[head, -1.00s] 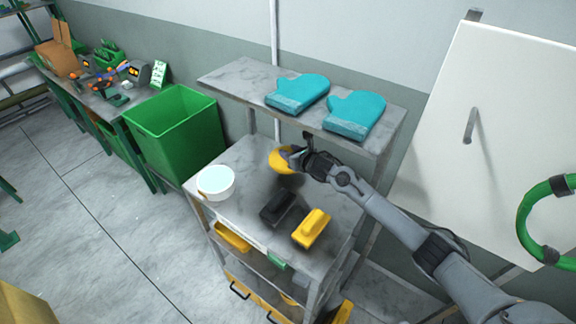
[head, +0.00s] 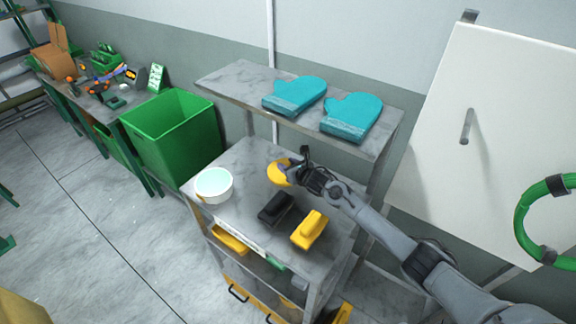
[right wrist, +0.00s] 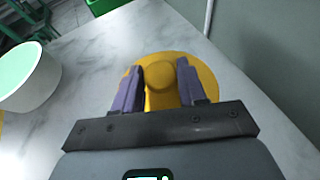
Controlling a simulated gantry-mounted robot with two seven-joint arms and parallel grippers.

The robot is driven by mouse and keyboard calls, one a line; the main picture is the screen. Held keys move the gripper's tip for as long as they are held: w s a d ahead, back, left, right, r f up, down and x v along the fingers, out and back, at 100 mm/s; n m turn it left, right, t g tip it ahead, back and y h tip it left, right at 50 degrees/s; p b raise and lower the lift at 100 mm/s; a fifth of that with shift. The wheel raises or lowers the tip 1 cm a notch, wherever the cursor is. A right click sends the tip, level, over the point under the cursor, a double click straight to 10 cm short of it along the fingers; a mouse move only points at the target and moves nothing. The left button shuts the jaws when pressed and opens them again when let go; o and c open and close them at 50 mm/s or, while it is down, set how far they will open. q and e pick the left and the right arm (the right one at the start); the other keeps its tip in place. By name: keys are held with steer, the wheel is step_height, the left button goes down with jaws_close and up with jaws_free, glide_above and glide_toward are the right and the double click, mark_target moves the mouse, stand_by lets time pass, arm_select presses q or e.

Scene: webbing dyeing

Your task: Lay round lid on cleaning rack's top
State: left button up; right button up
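The round lid (head: 279,173) is a yellow disc with a knob. It is over the back part of the top of the cleaning rack (head: 238,160), a grey marbled surface. In the right wrist view the lid (right wrist: 205,72) appears low and roughly level; I cannot tell for sure whether it touches the surface. My right gripper (right wrist: 160,68) has its fingers on both sides of the knob and appears shut on it. In the head view my right gripper (head: 298,172) covers part of the lid. My left gripper is not in view.
A white round tub (head: 213,186), a black brush-like block (head: 276,208) and a yellow one (head: 309,231) stand on the rack's top. Teal mitts (head: 295,94) lie on the raised shelf (head: 232,82) behind. A green bin (head: 175,135) stands left of the rack.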

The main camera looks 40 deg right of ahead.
steer(key=o, duration=0.4)
steer(key=shift+c, duration=0.2)
steer(key=shift+r, duration=0.15)
steer(key=shift+s+r, duration=0.15)
steer(key=shift+s, duration=0.3)
steer(key=v, duration=1.1)
steer(key=shift+p, duration=0.4)
